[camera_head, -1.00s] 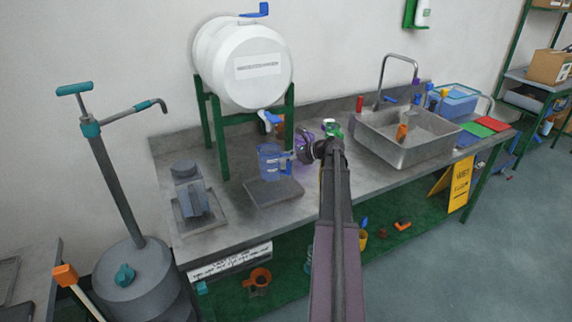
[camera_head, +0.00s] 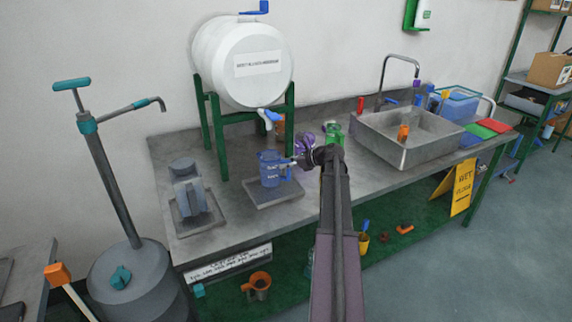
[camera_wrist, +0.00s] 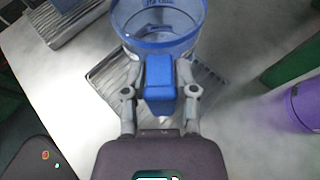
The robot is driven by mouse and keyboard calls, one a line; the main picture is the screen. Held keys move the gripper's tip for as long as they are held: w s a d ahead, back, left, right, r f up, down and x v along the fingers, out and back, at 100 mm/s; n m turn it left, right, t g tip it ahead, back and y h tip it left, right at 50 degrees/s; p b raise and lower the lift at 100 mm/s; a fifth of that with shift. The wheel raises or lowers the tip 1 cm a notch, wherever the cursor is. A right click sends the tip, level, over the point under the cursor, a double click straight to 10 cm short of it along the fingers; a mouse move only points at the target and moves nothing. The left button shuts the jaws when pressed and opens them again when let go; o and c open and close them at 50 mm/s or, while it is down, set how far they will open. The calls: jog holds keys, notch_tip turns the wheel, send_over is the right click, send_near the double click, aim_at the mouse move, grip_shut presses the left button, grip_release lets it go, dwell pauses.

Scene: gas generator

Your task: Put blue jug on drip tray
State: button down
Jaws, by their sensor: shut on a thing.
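The blue jug (camera_head: 269,172) is upright over the back left part of the flat grey drip tray (camera_head: 284,194), below the blue tap of the white barrel. Its base looks very close to the tray; I cannot tell if it touches. My gripper (camera_head: 292,163) comes from the right and is shut on the jug's handle. In the wrist view the fingers (camera_wrist: 160,100) sit on both sides of the blue handle, with the open jug (camera_wrist: 158,42) beyond. The ribbed drip tray (camera_wrist: 207,84) shows below and to both sides of it.
The white barrel (camera_head: 242,65) stands on a green frame (camera_head: 222,140) behind the tray. A grey jug-like vessel (camera_head: 187,185) stands on another tray at left. A purple item (camera_head: 304,140) and a green one (camera_head: 333,132) stand close to my arm. A sink (camera_head: 407,140) is at right.

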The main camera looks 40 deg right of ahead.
jog(key=shift+c, duration=2)
grip_release()
jog(key=shift+r, duration=0.15)
jog(key=p+v, duration=0.4)
jog(key=v, duration=0.8)
jog(key=shift+p, duration=0.4)
